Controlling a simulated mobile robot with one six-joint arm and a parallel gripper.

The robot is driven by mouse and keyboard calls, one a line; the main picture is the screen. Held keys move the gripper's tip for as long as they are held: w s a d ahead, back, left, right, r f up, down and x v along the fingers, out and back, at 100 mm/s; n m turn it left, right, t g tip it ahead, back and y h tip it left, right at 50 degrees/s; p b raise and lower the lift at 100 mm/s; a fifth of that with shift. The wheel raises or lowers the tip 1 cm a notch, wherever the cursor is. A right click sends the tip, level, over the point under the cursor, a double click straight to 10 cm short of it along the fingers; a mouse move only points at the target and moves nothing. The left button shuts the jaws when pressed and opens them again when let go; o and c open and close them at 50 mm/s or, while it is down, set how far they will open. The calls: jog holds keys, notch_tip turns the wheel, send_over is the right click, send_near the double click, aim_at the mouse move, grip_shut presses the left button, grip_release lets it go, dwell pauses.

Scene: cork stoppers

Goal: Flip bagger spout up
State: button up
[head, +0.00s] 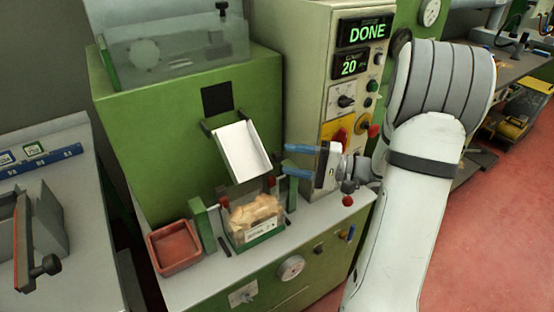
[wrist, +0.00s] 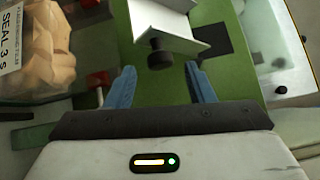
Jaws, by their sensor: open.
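The bagger spout (head: 240,150) is a white tray-like chute on the front of the green machine (head: 150,140). It slants down toward a clear bag of cork stoppers (head: 254,214) below it. In the wrist view the spout (wrist: 185,40) shows at top centre with a dark round knob (wrist: 160,54) on its near side. My gripper (head: 296,160) is to the right of the spout, apart from it, with its blue fingers pointing left. In the wrist view the blue fingers (wrist: 158,86) are spread with nothing between them, and the knob lies just beyond the gap.
A control panel (head: 345,85) reading DONE and 20 stands behind my gripper. A red bin (head: 174,248) sits left of the bag. Green posts with red knobs flank the bag. A clear hopper (head: 170,50) tops the machine.

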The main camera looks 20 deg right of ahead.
aim_at(280, 158)
jog(key=shift+x, duration=2.3)
jog(key=shift+c, duration=0.3)
grip_shut()
